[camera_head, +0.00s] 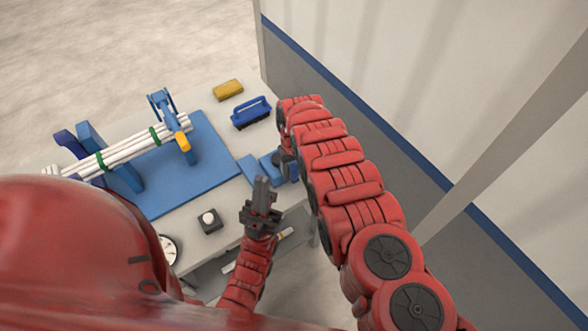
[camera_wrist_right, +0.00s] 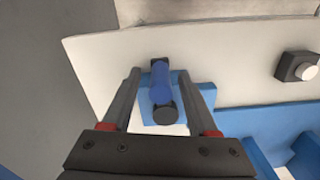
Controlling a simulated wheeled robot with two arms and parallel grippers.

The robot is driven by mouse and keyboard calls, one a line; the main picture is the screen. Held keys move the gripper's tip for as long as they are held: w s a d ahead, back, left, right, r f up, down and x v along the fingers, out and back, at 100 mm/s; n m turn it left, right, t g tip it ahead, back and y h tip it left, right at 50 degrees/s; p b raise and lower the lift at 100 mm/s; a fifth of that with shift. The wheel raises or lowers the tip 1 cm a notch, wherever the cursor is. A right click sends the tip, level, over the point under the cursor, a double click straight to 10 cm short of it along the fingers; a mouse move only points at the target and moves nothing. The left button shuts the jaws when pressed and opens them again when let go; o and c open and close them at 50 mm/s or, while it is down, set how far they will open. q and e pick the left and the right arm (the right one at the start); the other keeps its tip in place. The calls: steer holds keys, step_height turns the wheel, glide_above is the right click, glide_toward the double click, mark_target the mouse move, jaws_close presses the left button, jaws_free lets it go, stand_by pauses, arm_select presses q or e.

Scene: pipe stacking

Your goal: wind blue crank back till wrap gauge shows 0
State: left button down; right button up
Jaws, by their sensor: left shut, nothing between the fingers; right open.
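The crank's blue handle (camera_wrist_right: 160,98), with dark ends, shows in the right wrist view between the spread fingers of my right gripper (camera_wrist_right: 158,78). The gripper is open, and I cannot tell whether either finger touches the handle. In the head view my right arm largely hides the crank at the table's right edge. My left gripper (camera_head: 262,188) is shut and empty, in front of the blue parts there. A white round dial (camera_head: 168,251), likely the wrap gauge, is partly covered by my red body; its reading is not legible.
White pipes (camera_head: 127,150) with green bands lie across blue supports on a blue board (camera_head: 200,165). A black box with a white button (camera_head: 209,220) stands near the front edge. A blue brush (camera_head: 251,113) and a yellow block (camera_head: 228,90) lie at the back right.

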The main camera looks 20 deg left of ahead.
steer(key=shift+s+f, duration=0.1)
steer(key=shift+f, duration=0.1)
jaws_close()
stand_by(0.3)
stand_by(1.1)
